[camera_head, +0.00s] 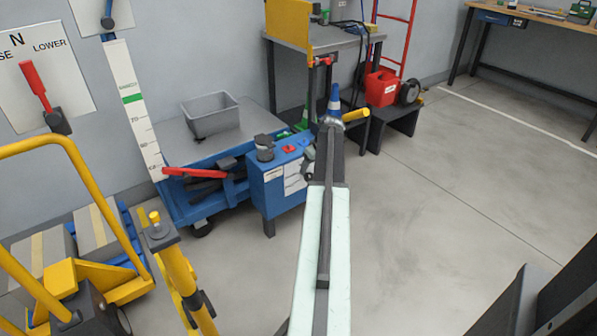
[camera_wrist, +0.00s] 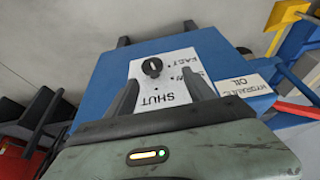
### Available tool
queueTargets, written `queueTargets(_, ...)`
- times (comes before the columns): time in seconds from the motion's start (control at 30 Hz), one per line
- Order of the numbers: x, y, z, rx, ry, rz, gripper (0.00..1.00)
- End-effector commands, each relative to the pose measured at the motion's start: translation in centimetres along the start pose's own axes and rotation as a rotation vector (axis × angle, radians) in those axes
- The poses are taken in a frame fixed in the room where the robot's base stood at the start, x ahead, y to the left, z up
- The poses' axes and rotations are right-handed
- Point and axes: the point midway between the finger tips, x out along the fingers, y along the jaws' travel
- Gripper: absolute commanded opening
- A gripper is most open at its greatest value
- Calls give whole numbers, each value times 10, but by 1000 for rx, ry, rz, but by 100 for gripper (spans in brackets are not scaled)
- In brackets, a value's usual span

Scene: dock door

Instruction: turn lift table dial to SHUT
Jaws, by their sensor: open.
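The lift table (camera_head: 206,195) is blue with a grey top and stands left of centre in the head view. Its blue control box (camera_head: 282,190) also shows in the wrist view (camera_wrist: 105,75). The dial (camera_wrist: 152,67) is a small black knob on a white plate (camera_wrist: 172,91). I cannot tell which word the knob points at. My gripper (camera_wrist: 158,80) is open, its two dark fingers apart on either side of the plate, with nothing between them. Contact with the dial cannot be made out.
A HYDRAULIC OIL label (camera_wrist: 243,84) is beside the dial plate. A red button (camera_head: 288,149) and a black cap (camera_head: 264,142) sit on the box. A grey bin (camera_head: 210,115) rests on the table top. A yellow-railed cart (camera_head: 75,285) stands left. Floor at right is clear.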

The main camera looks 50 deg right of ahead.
Motion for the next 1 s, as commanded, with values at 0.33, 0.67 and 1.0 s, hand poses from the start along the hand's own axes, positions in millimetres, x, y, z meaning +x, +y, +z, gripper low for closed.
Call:
queueTargets(0.33,7,22,13,15,8,13,62)
queueTargets(0.67,64,25,15,17,8,13,62)
queueTargets(1.0,73,24,12,18,8,13,62)
